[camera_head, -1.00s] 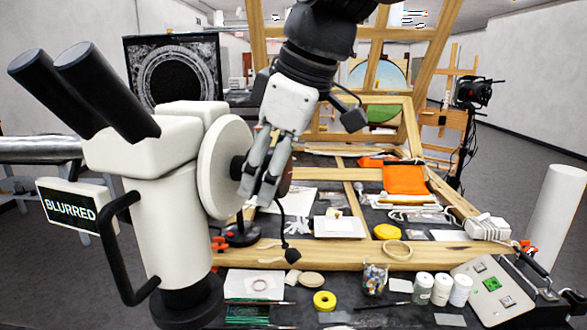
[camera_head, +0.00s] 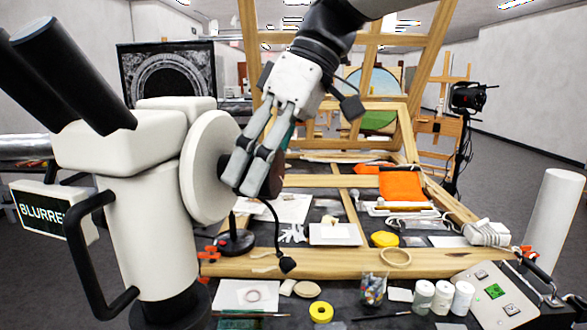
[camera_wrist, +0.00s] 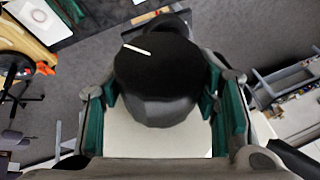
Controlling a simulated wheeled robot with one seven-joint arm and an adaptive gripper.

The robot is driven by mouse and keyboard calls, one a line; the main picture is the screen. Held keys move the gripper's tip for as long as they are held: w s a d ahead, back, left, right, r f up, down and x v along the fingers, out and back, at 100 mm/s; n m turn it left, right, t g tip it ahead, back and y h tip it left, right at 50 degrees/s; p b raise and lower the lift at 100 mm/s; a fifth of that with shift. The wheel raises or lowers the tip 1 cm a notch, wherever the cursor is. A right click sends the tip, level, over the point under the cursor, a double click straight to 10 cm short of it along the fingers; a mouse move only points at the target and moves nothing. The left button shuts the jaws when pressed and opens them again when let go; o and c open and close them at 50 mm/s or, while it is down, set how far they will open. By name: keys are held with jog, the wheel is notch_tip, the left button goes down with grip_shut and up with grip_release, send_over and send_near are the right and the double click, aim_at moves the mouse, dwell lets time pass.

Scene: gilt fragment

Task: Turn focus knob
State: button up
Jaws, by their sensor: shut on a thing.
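The white microscope (camera_head: 150,225) stands at the left in the head view, with two black eyepieces and a round white side disc (camera_head: 205,165). Its sign (camera_head: 42,208) reads "BLURRE", with its last letter hidden. My gripper (camera_head: 252,172) is beside the disc, its fingers shut on the focus knob, which is mostly hidden by them in that view. In the wrist view the black knob (camera_wrist: 155,80) sits between the green-padded fingers, with a short white mark on its face slanting slightly. The white disc (camera_wrist: 150,137) lies behind it.
A small black stand (camera_head: 236,242) is below my gripper. Grey floor is clear farther right.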

dwell(0.4)
jog(key=o, duration=1.2)
jog(key=v, duration=1.2)
jog(key=shift+w+d, duration=0.1)
jog(key=shift+w, duration=0.05)
jog(key=shift+f, duration=0.1)
